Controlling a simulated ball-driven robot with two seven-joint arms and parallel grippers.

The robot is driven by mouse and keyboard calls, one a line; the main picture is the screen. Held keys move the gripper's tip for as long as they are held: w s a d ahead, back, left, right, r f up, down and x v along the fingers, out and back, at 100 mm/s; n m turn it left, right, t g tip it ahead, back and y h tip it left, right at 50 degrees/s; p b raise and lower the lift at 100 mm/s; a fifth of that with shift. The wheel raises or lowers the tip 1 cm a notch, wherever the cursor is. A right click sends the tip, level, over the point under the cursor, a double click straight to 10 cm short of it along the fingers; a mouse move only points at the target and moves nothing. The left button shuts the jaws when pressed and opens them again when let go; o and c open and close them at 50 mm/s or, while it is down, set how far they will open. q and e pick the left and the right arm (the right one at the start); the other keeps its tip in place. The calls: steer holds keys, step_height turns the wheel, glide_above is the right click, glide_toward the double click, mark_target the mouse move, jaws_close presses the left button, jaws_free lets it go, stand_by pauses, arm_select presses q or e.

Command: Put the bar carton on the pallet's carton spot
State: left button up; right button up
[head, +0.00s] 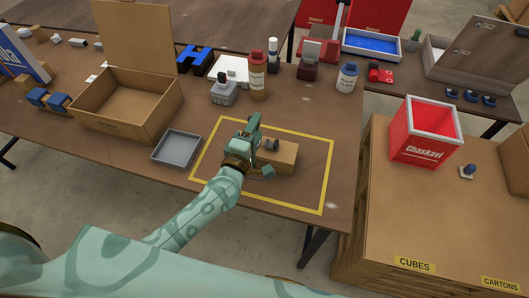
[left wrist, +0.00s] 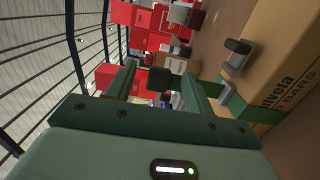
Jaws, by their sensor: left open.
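The bar carton (head: 284,157) is a brown cardboard box with a small dark grip (head: 271,145) on it. It lies on the table inside a yellow outlined area. In the left wrist view the carton (left wrist: 280,75) fills the right side, with part of its "BARS" print showing. My left gripper (head: 260,147) is at the carton's left end, beside the grip, and covers part of the carton. Its fingers (left wrist: 158,85) are apart with nothing held between them. The pallet (head: 405,225) is the tan block at right, with a "CARTONS" label (head: 500,283) at its front right.
A grey tray (head: 176,148) and an open cardboard box (head: 125,105) are left of the outline. Bottles (head: 257,76) stand behind it. The pallet's front is clear.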

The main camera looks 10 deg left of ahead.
mark_target(259, 126)
arm_select(q)
steer(key=w, duration=0.3)
steer(key=shift+d+f, duration=0.15)
steer(key=shift+d, duration=0.05)
jaws_close()
steer(key=shift+r, duration=0.3)
